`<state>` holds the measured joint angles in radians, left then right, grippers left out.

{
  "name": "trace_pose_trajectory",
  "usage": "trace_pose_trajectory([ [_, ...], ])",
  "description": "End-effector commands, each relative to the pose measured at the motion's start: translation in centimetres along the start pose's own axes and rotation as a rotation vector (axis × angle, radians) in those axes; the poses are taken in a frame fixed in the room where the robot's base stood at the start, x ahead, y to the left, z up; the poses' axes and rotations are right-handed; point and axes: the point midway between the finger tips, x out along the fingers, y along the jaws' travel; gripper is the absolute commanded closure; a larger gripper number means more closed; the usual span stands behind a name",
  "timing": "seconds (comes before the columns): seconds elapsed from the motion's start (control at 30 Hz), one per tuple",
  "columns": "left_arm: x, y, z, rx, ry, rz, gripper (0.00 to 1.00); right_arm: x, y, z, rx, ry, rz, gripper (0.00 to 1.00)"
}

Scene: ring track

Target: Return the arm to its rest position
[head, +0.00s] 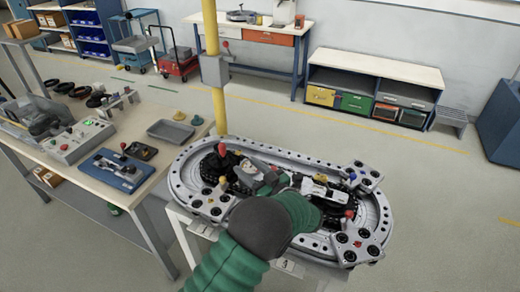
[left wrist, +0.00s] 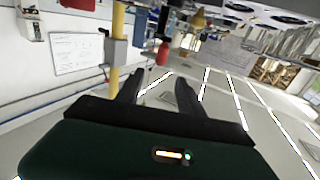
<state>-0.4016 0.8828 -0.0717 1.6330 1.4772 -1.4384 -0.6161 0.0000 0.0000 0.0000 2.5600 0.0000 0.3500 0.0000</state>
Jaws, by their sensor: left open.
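My left arm comes in from the bottom of the head view and bends over the ring track (head: 180,190). My left gripper (head: 262,178) is over the inside of the ring, partly hidden by my own forearm. In the left wrist view my left gripper (left wrist: 157,86) has its two dark fingers apart, with nothing between them. A red knob (left wrist: 162,54) shows beyond the fingers there; whether they touch it I cannot tell. My right gripper is not in view.
A red-topped lever (head: 222,150) stands at the ring's left. A white part (head: 314,189) lies inside the ring. A yellow post (head: 219,110) rises behind the track. A workbench (head: 85,155) with a grey tray (head: 171,131) is at left.

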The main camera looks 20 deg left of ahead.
Motion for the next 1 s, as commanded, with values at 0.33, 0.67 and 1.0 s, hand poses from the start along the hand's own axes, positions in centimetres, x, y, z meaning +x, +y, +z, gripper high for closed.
trace_pose_trajectory([
  [0.33, 0.6, 4.2, -0.7, -0.034, -0.222, 0.425, 0.55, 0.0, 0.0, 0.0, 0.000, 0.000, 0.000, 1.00],
  [0.67, -14.5, -11.1, 8.4, 0.459, -1.001, 0.944, 0.55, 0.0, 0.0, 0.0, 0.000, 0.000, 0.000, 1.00],
  [1.0, -17.7, -21.5, 10.6, 0.709, -1.209, 0.890, 0.55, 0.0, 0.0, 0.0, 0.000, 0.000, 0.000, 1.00],
])
